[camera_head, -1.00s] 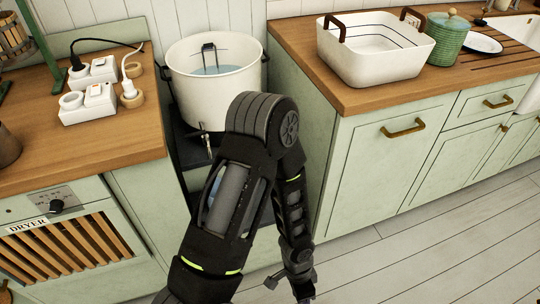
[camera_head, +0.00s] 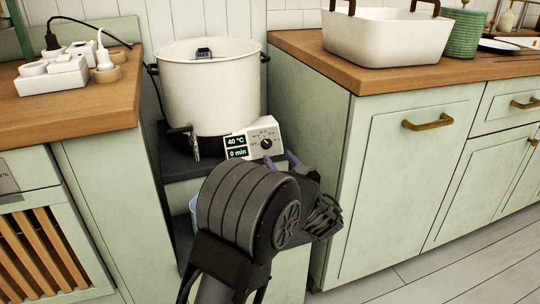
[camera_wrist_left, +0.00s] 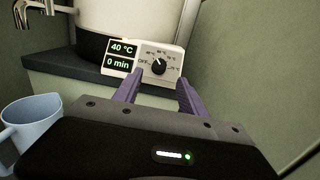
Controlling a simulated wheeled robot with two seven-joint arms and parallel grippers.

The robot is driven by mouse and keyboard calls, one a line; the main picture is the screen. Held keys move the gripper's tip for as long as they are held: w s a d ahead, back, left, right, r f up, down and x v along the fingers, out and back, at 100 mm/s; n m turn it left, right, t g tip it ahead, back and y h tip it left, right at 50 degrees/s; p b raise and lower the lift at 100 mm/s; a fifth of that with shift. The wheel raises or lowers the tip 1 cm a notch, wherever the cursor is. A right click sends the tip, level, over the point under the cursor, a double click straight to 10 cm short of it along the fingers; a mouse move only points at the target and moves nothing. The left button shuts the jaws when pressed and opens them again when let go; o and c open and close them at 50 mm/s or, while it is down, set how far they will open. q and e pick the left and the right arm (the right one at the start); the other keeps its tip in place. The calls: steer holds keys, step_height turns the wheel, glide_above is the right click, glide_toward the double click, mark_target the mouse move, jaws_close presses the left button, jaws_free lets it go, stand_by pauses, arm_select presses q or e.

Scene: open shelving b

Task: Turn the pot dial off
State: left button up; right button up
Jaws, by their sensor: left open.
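The large white pot (camera_head: 207,85) stands on a dark shelf between two counters. A white control box at its lower front carries a display (camera_head: 236,147) reading 40 °C and 0 min, and a black dial (camera_head: 267,143). In the left wrist view the dial (camera_wrist_left: 158,67) has its pointer up and to the left, off the OFF mark. My left gripper (camera_head: 284,160) is open, with its purple fingers just in front of and below the box. In the left wrist view the fingers (camera_wrist_left: 157,90) are apart and empty, with the dial beyond the gap. My right gripper is not seen.
A wooden counter edge (camera_head: 70,121) borders the gap on the left, and a green cabinet side (camera_head: 308,130) borders it on the right. A light blue mug (camera_wrist_left: 32,122) stands below the shelf. A metal tap sticks out of the pot's front.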

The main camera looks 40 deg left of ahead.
mark_target(268, 145)
arm_select(q)
steer(key=b+x, duration=0.1)
steer(key=x, duration=0.2)
steer(key=b+x, duration=0.1)
steer(key=x, duration=0.3)
steer(key=shift+f+b, duration=0.2)
steer(key=shift+b, duration=0.2)
steer(key=shift+w+a+r, duration=0.15)
steer(key=shift+w+a, duration=0.1)
steer(key=shift+a, duration=0.1)
steer(key=shift+c, duration=0.3)
jaws_close()
